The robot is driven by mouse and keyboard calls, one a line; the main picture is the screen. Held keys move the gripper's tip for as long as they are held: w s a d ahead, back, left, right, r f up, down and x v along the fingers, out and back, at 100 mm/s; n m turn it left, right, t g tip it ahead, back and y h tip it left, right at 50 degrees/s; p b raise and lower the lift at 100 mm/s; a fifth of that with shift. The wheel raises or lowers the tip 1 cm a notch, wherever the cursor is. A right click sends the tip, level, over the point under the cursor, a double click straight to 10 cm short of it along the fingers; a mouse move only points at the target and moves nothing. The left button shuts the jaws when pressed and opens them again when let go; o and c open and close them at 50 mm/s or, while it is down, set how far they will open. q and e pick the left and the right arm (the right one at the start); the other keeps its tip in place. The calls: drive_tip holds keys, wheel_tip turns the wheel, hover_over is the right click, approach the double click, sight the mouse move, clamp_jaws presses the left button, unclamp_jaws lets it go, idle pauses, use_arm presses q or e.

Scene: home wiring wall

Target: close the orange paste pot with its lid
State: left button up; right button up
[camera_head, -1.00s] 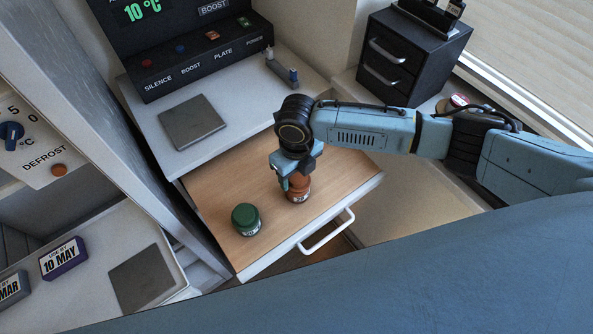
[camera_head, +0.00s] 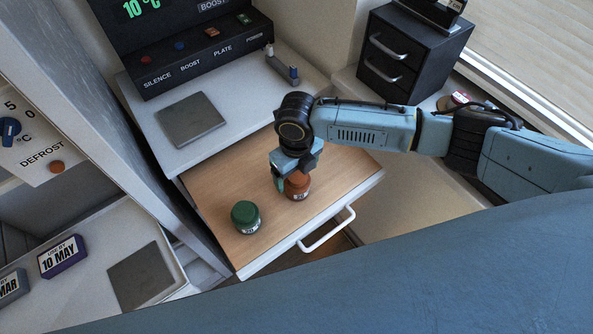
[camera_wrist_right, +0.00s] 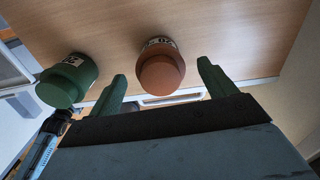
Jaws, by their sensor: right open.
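The orange paste pot (camera_head: 297,187) stands upright on the wooden drawer board, with a white label on its side. In the right wrist view its round orange-brown top (camera_wrist_right: 160,75) faces me and looks like a lid on the pot. I cannot tell how tightly it sits. My right gripper (camera_head: 285,179) is over the pot and hides part of it. Its two green fingers are apart, one on each side of the orange top in the wrist view, and nothing is gripped. My left gripper is not in view.
A green pot (camera_head: 246,217) stands left of the orange one, also in the wrist view (camera_wrist_right: 67,82). The open drawer (camera_head: 215,198) has a white front handle (camera_head: 327,231). A grey plate (camera_head: 191,121) lies on the counter behind. The drawer board is otherwise clear.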

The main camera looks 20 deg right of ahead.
sight(296, 174)
wheel_tip(296, 174, up, 13)
idle(0.3)
drive_tip(key=shift+f, duration=0.15)
idle(0.3)
